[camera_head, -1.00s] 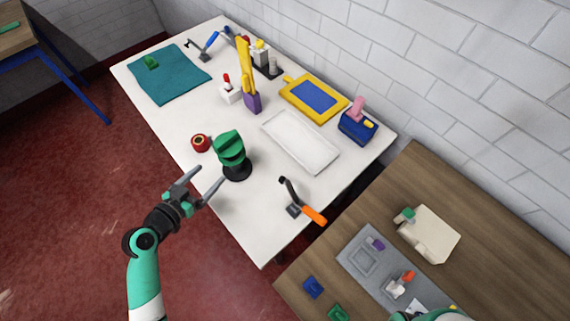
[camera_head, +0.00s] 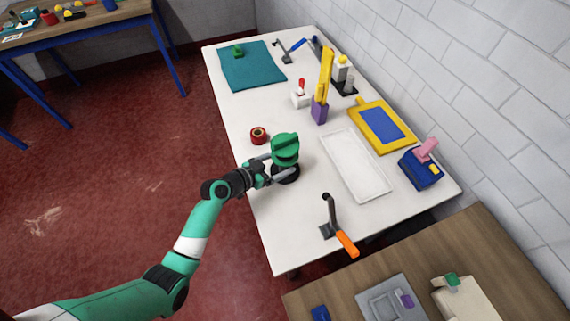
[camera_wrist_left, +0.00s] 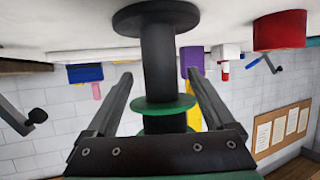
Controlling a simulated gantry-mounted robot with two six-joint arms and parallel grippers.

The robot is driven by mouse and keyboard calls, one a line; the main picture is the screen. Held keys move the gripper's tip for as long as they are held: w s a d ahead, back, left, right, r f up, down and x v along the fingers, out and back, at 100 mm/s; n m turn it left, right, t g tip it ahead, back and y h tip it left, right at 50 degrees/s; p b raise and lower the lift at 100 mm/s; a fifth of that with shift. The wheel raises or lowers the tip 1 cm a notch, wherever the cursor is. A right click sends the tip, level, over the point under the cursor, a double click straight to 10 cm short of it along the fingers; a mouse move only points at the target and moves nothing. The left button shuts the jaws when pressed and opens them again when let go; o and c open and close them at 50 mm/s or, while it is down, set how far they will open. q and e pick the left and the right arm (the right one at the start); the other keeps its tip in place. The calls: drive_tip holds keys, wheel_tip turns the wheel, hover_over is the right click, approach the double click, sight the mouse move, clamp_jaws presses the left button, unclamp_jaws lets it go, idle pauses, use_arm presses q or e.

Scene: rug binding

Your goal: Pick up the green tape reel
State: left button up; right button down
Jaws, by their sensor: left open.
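The green tape reel (camera_head: 285,146) stands upright on a round black base (camera_head: 287,174) near the front edge of the white table. In the left wrist view, which looks upside down, its black core (camera_wrist_left: 158,60) and a green flange (camera_wrist_left: 163,105) show between my fingers. My left gripper (camera_head: 278,167) is open, with one finger on each side of the core. In the wrist view gaps show beside the core, so the fingers look apart from it. My right gripper is out of view.
A red reel (camera_head: 258,136) sits just left of the green one. A white tray (camera_head: 355,165) lies to the right, and an orange-handled tool (camera_head: 340,232) stands towards the near end.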

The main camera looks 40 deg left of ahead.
use_arm(q)
drive_tip(key=x, duration=0.2)
drive_tip(key=shift+w, duration=0.3)
clamp_jaws()
